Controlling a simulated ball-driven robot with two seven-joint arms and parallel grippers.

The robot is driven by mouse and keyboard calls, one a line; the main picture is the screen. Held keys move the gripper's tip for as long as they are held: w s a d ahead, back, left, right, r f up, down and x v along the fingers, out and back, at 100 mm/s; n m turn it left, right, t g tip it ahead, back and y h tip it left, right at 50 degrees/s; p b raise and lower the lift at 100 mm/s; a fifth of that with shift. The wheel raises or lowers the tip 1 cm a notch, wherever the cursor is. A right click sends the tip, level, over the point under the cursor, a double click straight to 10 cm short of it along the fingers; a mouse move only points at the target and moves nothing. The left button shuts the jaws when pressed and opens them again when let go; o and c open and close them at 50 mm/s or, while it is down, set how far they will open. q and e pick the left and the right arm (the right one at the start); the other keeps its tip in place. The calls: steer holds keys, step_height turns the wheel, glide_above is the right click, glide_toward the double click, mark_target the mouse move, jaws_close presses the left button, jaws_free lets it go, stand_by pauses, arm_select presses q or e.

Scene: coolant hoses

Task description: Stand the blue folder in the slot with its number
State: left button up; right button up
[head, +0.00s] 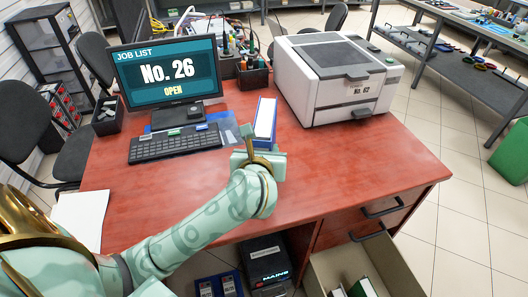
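A blue folder (265,121) with a broad white face is on the red desk, between the keyboard and the printer. Its near end is hidden behind my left gripper (258,158). The gripper is right at that end, but its wrist hides the fingers, so I cannot tell whether they close on the folder. The monitor (166,73) reads "JOB LIST No. 26 OPEN". No number is readable on the folder. Blue labelled items (218,286) stand low under the desk, with labels too small to read. My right gripper is not in view.
A printer (337,80) marked "No. 62" stands at the desk's back right. The desk's front right (350,165) is clear.

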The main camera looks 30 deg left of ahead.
arm_select(q)
steer(key=shift+f, duration=0.1)
steer(key=o, duration=1.2)
